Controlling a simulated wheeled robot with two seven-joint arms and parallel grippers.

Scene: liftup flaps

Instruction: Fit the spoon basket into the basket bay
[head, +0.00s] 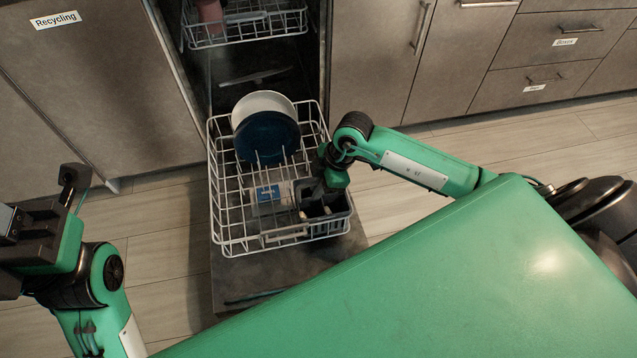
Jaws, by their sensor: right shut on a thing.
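The spoon basket (338,222) is a dark grey open box at the front right of the lower dishwasher rack (222,215). My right gripper (316,196) reaches down from above and is shut on it. The gripper hides part of the basket, and I cannot tell whether it rests on the rack floor. A small blue and white label (267,193) shows left of the basket; I cannot tell whether it marks the basket bay. My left gripper (70,185) is at the far left, away from the rack, and its finger opening is unclear.
A dark blue plate (267,137) and a white plate (262,100) stand at the back of the pulled-out lower rack. The upper rack (245,32) holds a reddish cup (211,15). The dishwasher door (235,285) lies open beneath. Cabinets stand on both sides.

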